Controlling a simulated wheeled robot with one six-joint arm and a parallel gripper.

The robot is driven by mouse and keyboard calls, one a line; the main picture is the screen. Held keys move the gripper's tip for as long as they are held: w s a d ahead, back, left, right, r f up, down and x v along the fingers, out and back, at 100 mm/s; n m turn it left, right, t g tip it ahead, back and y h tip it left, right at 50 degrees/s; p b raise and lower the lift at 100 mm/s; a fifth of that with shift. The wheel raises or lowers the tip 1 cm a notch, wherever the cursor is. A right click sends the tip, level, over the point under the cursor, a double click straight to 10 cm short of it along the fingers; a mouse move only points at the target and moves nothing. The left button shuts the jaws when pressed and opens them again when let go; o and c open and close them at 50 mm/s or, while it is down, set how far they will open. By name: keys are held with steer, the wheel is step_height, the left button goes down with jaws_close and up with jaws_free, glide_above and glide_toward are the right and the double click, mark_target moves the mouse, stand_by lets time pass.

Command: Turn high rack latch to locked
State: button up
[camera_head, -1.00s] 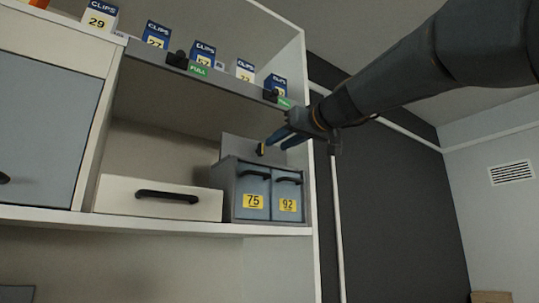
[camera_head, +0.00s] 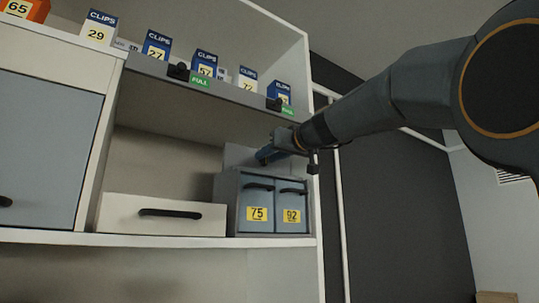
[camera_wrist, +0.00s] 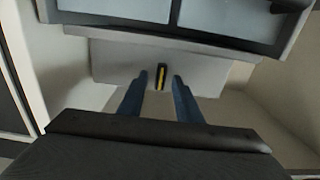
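The latch (camera_wrist: 161,77) is a small black piece with a yellow stripe. It sits on a grey plate (camera_wrist: 115,62) that rises behind the top of a small drawer unit. In the wrist view the stripe runs nearly up and down the picture. My gripper's blue fingers (camera_head: 265,156) are open, one on each side of the latch in the wrist view, with a gap showing on both sides. I cannot tell how deep the fingertips reach. In the head view the gripper hides the latch, and part of the plate (camera_head: 236,156) shows beside it.
The grey drawer unit (camera_head: 228,205) has two blue drawers marked 75 and 92. A cream drawer (camera_head: 120,214) stands left of it. A shelf with clips boxes (camera_head: 206,62) and black clamps runs above my gripper. The white cabinet side (camera_head: 318,200) is close on the right.

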steer(key=shift+c, duration=0.4)
jaws_close()
steer(key=shift+m, duration=0.3)
steer(key=m+b, duration=0.1)
steer(key=m, duration=0.1)
steer(key=shift+m, duration=0.4)
steer(key=m+b, duration=0.1)
steer(key=m, duration=0.2)
steer(key=shift+d+m, duration=0.1)
steer(key=shift+m, duration=0.2)
steer(key=m, duration=0.5)
steer(key=shift+w+f, duration=0.1)
steer(key=m+p, duration=0.1)
steer(key=m, duration=0.4)
steer(key=shift+f+m+p, duration=0.1)
steer(key=shift+m+p, duration=0.3)
